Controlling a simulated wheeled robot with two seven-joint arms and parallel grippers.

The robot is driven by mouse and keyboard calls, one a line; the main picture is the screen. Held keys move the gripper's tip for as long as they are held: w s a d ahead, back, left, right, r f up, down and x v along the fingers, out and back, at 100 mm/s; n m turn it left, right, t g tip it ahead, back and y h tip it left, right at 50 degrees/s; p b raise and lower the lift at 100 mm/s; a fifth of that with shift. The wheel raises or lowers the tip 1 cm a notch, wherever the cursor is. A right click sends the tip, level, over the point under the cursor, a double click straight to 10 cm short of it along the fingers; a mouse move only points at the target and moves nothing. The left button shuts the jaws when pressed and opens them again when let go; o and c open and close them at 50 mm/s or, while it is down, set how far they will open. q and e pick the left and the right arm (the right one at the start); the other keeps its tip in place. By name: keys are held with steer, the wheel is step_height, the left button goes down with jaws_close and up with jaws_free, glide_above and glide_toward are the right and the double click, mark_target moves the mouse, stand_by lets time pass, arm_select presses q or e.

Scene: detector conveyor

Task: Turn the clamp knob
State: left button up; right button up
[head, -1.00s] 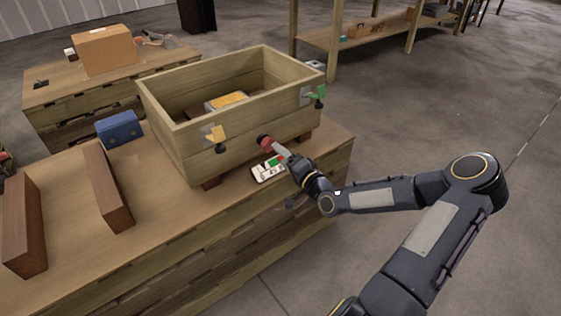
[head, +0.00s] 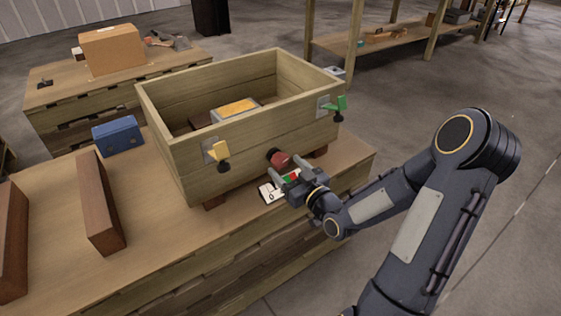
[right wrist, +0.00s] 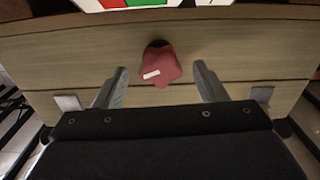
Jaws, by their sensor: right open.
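The clamp knob (head: 279,158) is a dark red lobed knob on the front wall of a wooden box (head: 250,155). In the right wrist view, the knob (right wrist: 160,66) shows a white mark and sits between my two spread fingers. My right gripper (head: 290,170) is open in front of the knob, and the wrist view shows gaps between each finger and the knob. My left gripper is not in view.
A card with red and green fields (head: 274,190) stands below the knob, partly hidden by my gripper. A yellow clamp (head: 219,152) and a green clamp (head: 335,104) are on the box. A blue case (head: 118,136) and brown blocks (head: 100,205) lie to the left.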

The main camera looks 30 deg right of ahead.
mark_target(282, 163)
steer(key=shift+w+a, duration=0.15)
steer(key=shift+w, duration=1.7)
steer(key=c, duration=1)
